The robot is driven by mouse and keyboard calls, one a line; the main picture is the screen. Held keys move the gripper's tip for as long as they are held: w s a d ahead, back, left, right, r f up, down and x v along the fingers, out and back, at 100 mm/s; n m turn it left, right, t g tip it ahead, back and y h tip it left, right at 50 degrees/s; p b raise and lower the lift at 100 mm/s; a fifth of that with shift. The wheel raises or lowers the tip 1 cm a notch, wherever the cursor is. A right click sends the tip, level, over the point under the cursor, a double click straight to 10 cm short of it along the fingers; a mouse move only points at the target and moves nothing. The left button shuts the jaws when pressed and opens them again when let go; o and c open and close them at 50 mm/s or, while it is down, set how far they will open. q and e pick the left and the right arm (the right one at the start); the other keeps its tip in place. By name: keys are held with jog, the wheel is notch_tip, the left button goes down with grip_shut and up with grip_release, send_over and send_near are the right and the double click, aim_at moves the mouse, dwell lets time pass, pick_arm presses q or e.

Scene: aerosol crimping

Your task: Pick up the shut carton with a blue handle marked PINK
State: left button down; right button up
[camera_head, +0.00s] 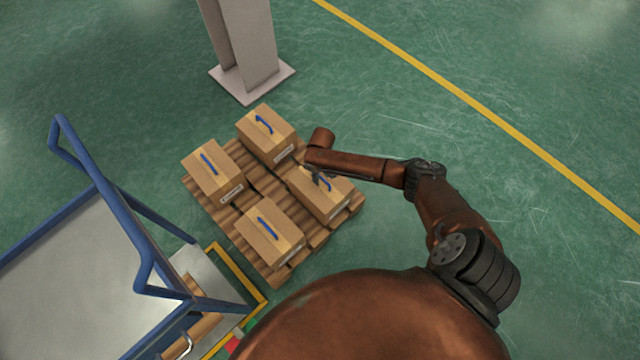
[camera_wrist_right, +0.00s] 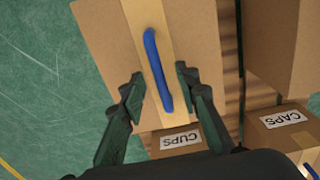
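Four shut cartons with blue handles stand on a brown slatted pallet (camera_head: 238,214). They are a back one (camera_head: 281,136), a left one (camera_head: 227,181), a front one (camera_head: 281,230) and a right one (camera_head: 339,190). Their labels are too small to read in the head view. My right gripper (camera_head: 317,180) is above the right carton. In the right wrist view its two fingers (camera_wrist_right: 157,95) are apart, astride the lower part of the blue handle (camera_wrist_right: 151,60) on that carton's top (camera_wrist_right: 105,30). I cannot see whether they touch it. My left gripper is out of view.
A label reading CUPS (camera_wrist_right: 180,140) shows just past the near carton's edge; which carton bears it is unclear. A label reading CAPS (camera_wrist_right: 282,120) is on another carton. A blue-railed trolley (camera_head: 80,265) stands at left, a grey post (camera_head: 250,50) behind. Floor at right is clear.

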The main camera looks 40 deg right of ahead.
grip_shut()
dwell(0.4)
dwell(0.5)
jog(key=shift+w+r, duration=0.15)
